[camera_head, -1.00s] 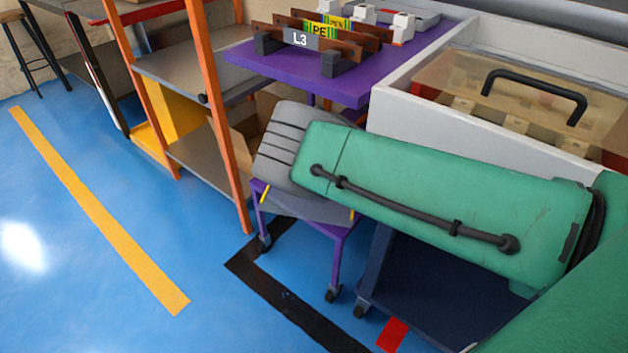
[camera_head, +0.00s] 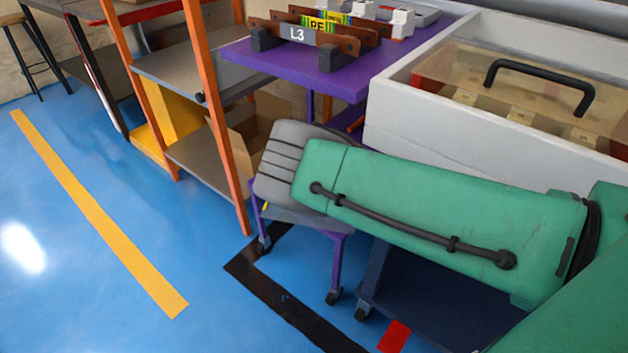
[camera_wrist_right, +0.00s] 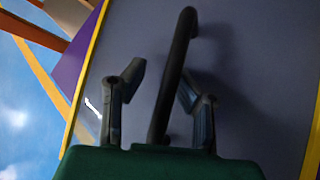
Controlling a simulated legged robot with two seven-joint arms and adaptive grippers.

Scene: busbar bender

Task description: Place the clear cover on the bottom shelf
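In the right wrist view, a flat panel with yellow edges (camera_wrist_right: 240,75) and a black bar handle (camera_wrist_right: 172,80) fills most of the picture. It looks like a clear cover over a dark surface. My right gripper (camera_wrist_right: 165,85) is open, its two fingers on either side of this handle with gaps visible. In the head view my green right arm hides the fingers and most of the purple cart's lower shelf (camera_head: 300,215). My left gripper is out of view.
The purple top shelf (camera_head: 345,80) carries busbar parts marked L3 and PE, above my right gripper. The white box (camera_head: 430,125) stands just right of it. An orange-framed rack (camera_head: 225,140) with a cardboard box (camera_head: 262,125) stands left. Blue floor at left is clear.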

